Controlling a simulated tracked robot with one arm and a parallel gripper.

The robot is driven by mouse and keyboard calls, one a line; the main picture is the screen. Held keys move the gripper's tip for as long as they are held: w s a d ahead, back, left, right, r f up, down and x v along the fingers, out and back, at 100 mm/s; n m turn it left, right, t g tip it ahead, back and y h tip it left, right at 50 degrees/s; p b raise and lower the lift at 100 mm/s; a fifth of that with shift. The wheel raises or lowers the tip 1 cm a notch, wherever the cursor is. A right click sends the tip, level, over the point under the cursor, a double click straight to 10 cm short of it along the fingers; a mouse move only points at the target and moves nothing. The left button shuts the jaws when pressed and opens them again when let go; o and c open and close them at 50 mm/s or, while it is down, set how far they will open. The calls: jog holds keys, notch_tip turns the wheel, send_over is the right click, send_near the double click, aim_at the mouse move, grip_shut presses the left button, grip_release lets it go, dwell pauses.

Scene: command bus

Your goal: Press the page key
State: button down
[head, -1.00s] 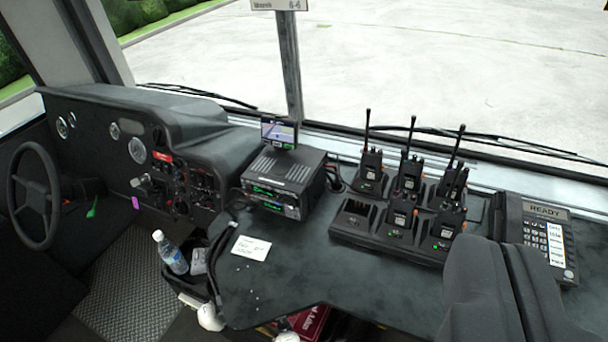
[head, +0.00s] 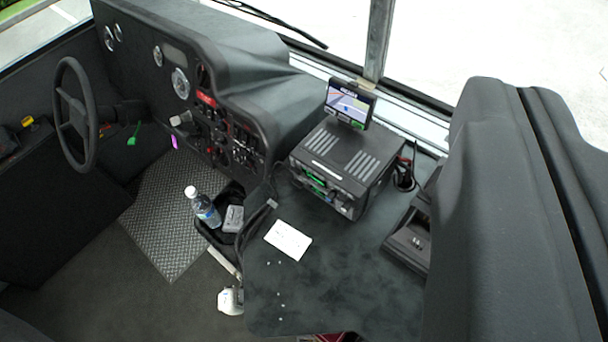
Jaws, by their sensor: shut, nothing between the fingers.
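No key that I can read as the page key shows now. The desk phone with the READY display, keypad and label strip, seen a second ago, is out of sight; a large dark seat back (head: 525,200) covers the right side of the view. A black radio unit (head: 345,165) with green-lit displays sits on the dark counter (head: 330,280), its small controls too small to read. My gripper is not in view.
A small screen (head: 350,103) stands at the radio. Part of a black charger base (head: 408,240) shows beside the seat back. A white card (head: 288,240) lies on the counter. A water bottle (head: 206,208) stands in a holder left of it. The steering wheel (head: 75,115) is far left.

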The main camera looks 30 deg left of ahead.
jog(key=w+a+f+g+y, duration=0.1)
jog(key=w+a+f, duration=0.4)
jog(key=f, duration=0.4)
jog(key=w+a+f+p, duration=0.1)
jog(key=w+a+f, duration=0.2)
jog(key=w+f, duration=0.5)
jog(key=w+a+f+g+y, duration=0.1)
jog(key=w+a+f, duration=0.35)
jog(key=f, duration=0.55)
jog(key=w+a+f+g+p, duration=0.1)
jog(key=a+f, duration=0.2)
jog(key=f, duration=0.4)
jog(key=w+a+f, duration=0.1)
jog(key=a+f, duration=0.1)
jog(key=f, duration=0.5)
jog(key=y, duration=0.2)
send_near(310, 182)
jog(key=shift+n+g, duration=0.3)
jog(key=shift+n, duration=0.1)
jog(key=s+a+f, duration=0.1)
jog(key=a, duration=0.1)
jog(key=s+a+f, duration=0.1)
jog(key=a, duration=0.1)
jog(key=s+a+f, duration=0.2)
jog(key=shift+s+a, duration=0.15)
jog(key=shift+a, duration=0.25)
jog(key=shift+p, duration=0.3)
